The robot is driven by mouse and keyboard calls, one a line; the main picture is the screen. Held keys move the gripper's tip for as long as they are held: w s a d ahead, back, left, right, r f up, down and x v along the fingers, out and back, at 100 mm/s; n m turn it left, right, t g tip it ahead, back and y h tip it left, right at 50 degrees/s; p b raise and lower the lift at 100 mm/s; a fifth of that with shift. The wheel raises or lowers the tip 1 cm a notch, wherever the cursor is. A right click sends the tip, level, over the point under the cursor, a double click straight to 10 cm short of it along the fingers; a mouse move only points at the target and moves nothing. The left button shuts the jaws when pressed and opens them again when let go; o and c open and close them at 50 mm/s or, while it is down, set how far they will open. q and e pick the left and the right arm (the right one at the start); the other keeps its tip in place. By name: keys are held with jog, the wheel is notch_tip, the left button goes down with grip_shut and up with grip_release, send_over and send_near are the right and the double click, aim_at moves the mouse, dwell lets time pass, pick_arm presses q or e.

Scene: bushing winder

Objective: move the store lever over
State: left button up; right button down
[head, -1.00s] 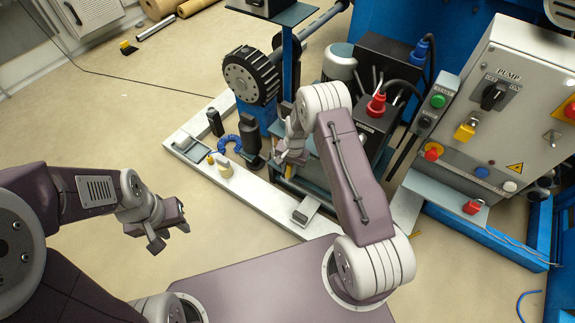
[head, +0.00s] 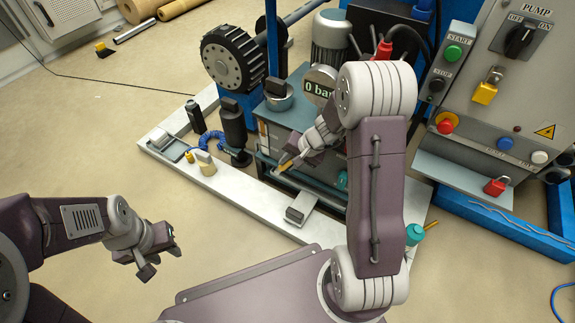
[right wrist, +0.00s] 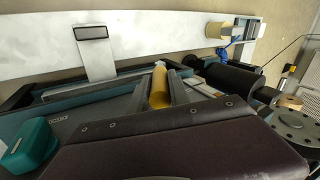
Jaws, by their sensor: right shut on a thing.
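A yellow lever handle (right wrist: 160,87) sits between the two grey fingers of my right gripper (right wrist: 162,94) in the right wrist view. I take it to be the store lever; its lower part is hidden by the fingers and wrist. In the head view a small yellow end (head: 286,165) shows at the tip of my right gripper (head: 290,161), low in front of the machine's grey-teal base. The right gripper is shut on this handle. My left gripper (head: 162,262) is open and empty over bare floor at the left.
A white frame (head: 235,197) runs along the front, with a grey pedal-like block (head: 300,208) on it. A teal block (right wrist: 30,146) is at the left in the right wrist view. A gauge reads "0 bar" (head: 318,90). The control panel (head: 500,110) stands at the right.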

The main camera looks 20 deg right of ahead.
jog(key=c, duration=1.2)
grip_release()
jog(key=shift+c, duration=0.2)
